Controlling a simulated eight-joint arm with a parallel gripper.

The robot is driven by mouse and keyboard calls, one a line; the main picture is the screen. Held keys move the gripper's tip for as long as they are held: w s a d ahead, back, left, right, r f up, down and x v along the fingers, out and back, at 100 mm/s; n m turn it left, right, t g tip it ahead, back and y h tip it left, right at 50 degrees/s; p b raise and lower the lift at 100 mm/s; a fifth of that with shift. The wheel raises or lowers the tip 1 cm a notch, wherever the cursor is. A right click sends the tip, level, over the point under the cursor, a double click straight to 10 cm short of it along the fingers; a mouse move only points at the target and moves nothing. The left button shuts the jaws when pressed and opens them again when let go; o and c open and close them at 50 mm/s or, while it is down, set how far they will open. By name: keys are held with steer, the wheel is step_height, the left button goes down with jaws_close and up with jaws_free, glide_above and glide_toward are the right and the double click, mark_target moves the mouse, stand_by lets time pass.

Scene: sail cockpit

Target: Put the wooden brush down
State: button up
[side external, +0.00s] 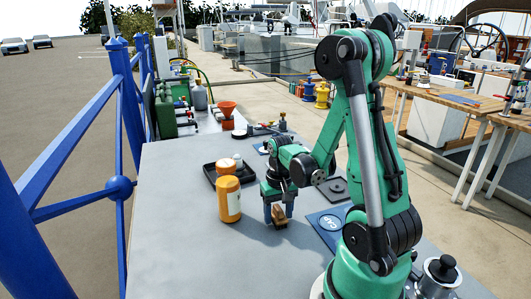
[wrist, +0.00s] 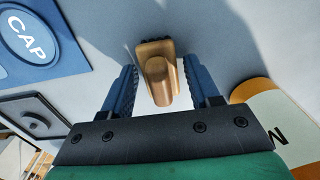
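The wooden brush (wrist: 158,80) is a small tan block with a rounded brown handle and dark bristles at its far end. In the wrist view it lies between the two blue fingers of my gripper (wrist: 161,85). Grey surface shows between the brush and the left finger; the gap on the right is thin. In the side view my gripper (side external: 278,212) points down low over the grey table (side external: 190,255), with the brush (side external: 279,216) at its fingertips. The brush is at or very near the tabletop; exact contact is unclear.
An orange-and-white bottle (side external: 229,200) stands close left of my gripper, also in the wrist view (wrist: 270,125). A black tray (side external: 211,171) is behind it. The blue CAP mat (side external: 322,222) lies to the right, beside a dark square plate (side external: 338,187). The front-left table is clear.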

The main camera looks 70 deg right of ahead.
mark_target(279, 208)
steer(key=shift+o, duration=0.4)
steer(key=shift+r, duration=0.1)
step_height(279, 208, up, 12)
steer(key=w+a+n+t, duration=0.3)
steer(key=a+n, duration=0.1)
steer(key=a, duration=0.4)
steer(key=w+a+n+t, duration=0.3)
steer(key=a+n+t, duration=0.1)
steer(key=a, duration=0.4)
steer(key=shift+w+a+r+n, duration=0.15)
steer(key=shift+a+r+n, duration=0.2)
steer(key=shift+r+n, duration=0.15)
